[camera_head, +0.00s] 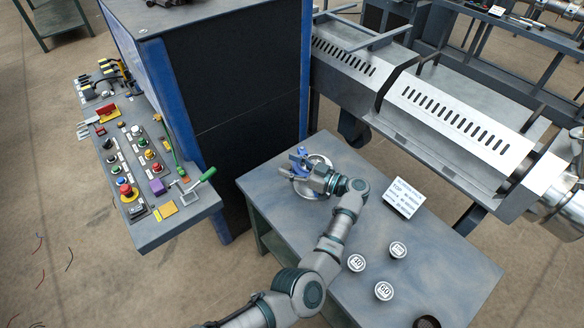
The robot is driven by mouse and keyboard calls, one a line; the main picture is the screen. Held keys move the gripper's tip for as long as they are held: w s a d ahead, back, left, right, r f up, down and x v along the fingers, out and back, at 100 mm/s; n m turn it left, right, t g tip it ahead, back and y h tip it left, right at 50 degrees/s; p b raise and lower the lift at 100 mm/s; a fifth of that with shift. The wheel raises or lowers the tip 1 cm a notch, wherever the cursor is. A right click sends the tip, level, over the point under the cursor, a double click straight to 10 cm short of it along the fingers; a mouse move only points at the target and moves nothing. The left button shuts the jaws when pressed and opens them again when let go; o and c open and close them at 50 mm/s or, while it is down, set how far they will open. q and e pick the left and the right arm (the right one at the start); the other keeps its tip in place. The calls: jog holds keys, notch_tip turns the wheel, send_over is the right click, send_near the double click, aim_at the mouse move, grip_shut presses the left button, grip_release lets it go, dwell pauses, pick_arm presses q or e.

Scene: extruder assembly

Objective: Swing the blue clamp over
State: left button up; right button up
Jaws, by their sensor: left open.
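The blue clamp (298,156) is at the far left end of the grey table, at a round silver metal part (319,160). My left gripper (314,176) reaches over that part from the right, close to the clamp. Its jaws are open. The gripper hides some of the round part and the lower side of the clamp, so I cannot tell if it touches the clamp. My right gripper is not in view.
On the table (455,265) stand several round white-topped weights (357,262) and a white text sign (403,197). A dark cabinet (235,90) rises behind the table. A control panel (150,225) is at left, the extruder (440,110) at right.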

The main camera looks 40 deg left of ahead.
pick_arm(q)
notch_tip(320, 180, up, 9)
jog(key=shift+w, duration=0.1)
